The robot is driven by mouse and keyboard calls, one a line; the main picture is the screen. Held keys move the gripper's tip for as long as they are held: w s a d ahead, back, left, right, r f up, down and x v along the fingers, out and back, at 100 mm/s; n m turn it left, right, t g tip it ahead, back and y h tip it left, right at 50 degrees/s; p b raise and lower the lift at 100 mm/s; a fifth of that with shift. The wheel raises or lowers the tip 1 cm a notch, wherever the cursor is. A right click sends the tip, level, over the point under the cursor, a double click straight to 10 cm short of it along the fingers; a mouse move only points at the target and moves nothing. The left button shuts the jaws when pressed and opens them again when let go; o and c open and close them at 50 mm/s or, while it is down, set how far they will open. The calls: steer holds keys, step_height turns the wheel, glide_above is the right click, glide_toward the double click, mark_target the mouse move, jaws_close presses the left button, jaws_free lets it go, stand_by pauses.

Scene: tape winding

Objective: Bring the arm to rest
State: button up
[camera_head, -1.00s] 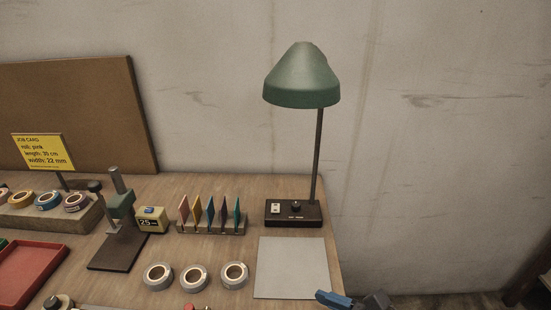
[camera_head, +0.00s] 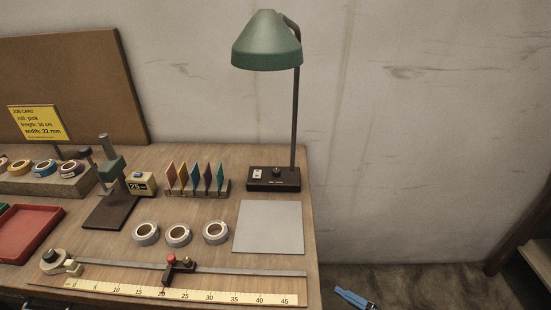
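A blue piece with a pale end (camera_head: 352,298), which looks like part of my gripper, shows at the bottom edge. It is right of the table, over the floor. The rest of the arm is outside the frame. I cannot see both fingertips or whether anything is held.
The wooden table (camera_head: 315,255) carries a ruler (camera_head: 225,291) with a slider (camera_head: 178,270), several tape rolls (camera_head: 177,235), a red tray (camera_head: 28,232), a grey mat (camera_head: 268,228) and a green lamp (camera_head: 267,42). A wooden piece of furniture (camera_head: 525,245) stands at right; floor between is clear.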

steer(key=s+d+n+t+h, duration=0.2)
steer(key=s+d+n+h, duration=0.55)
steer(key=s, duration=0.55)
steer(key=s+d+r+n+t, duration=0.2)
steer(key=s+r+n, duration=0.8)
steer(key=n, duration=0.5)
steer(key=shift+s+d+r+t, duration=0.2)
steer(key=shift+s+d+t, duration=0.2)
steer(key=shift+s+d, duration=0.65)
steer(key=shift+s+a+h, duration=0.1)
steer(key=shift+a+h, duration=0.05)
steer(key=shift+h, duration=0.1)
